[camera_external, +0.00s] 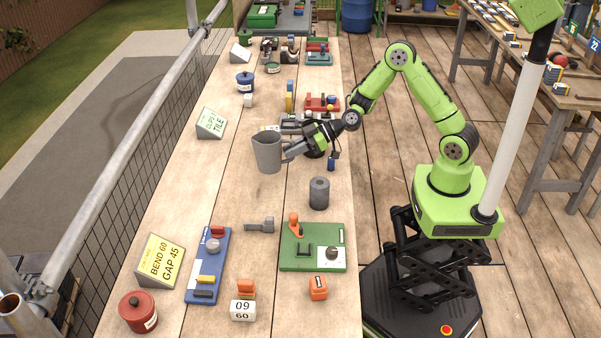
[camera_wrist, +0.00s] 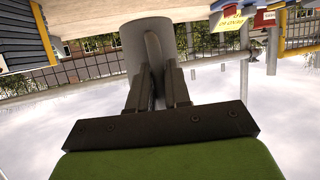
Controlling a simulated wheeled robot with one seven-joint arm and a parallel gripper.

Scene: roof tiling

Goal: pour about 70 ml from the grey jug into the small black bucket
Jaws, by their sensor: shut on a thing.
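The grey jug (camera_external: 268,153) is roughly upright over the left-middle part of the long wooden bench. My gripper (camera_external: 292,151) is shut on its handle, on the jug's right side. In the wrist view the jug (camera_wrist: 135,45) is beyond the fingers (camera_wrist: 153,88), with its handle between them. I cannot tell how far its base is above the bench, and its contents are hidden. A dark grey cylinder (camera_external: 319,194) with an opening in its top stands to the right and nearer the camera. I cannot make out a small black bucket for certain.
The bench (camera_external: 205,185) holds a blue board (camera_external: 208,265), a green board (camera_external: 313,255), a red-lidded pot (camera_external: 138,312) and a blue pot (camera_external: 245,81). Sign blocks stand along its left side (camera_external: 161,259). Bare wood lies left of and in front of the jug.

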